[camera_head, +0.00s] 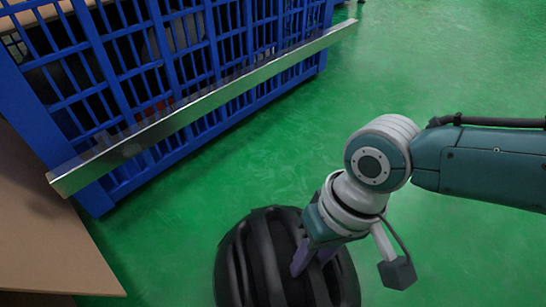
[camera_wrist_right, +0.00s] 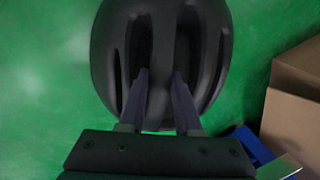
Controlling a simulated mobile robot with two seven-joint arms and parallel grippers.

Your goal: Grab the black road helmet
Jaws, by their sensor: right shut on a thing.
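The black road helmet (camera_head: 258,262) is at the bottom middle of the head view, a rounded dark shell with long vents, over the green floor. It fills the upper middle of the right wrist view (camera_wrist_right: 205,75). My right gripper (camera_head: 308,260) reaches down to it from the right, and its fingers (camera_wrist_right: 160,90) are shut on a part of the shell between the vents. I cannot tell whether the helmet rests on the floor or hangs above it. My left gripper is not in view.
A blue slatted crate (camera_head: 130,185) with a metal bar (camera_head: 180,118) across its side stands at the upper left. A brown cardboard box (camera_head: 45,230) is at the left edge; cardboard (camera_wrist_right: 295,110) also shows in the wrist view. The green floor (camera_head: 440,70) right of the crate is clear.

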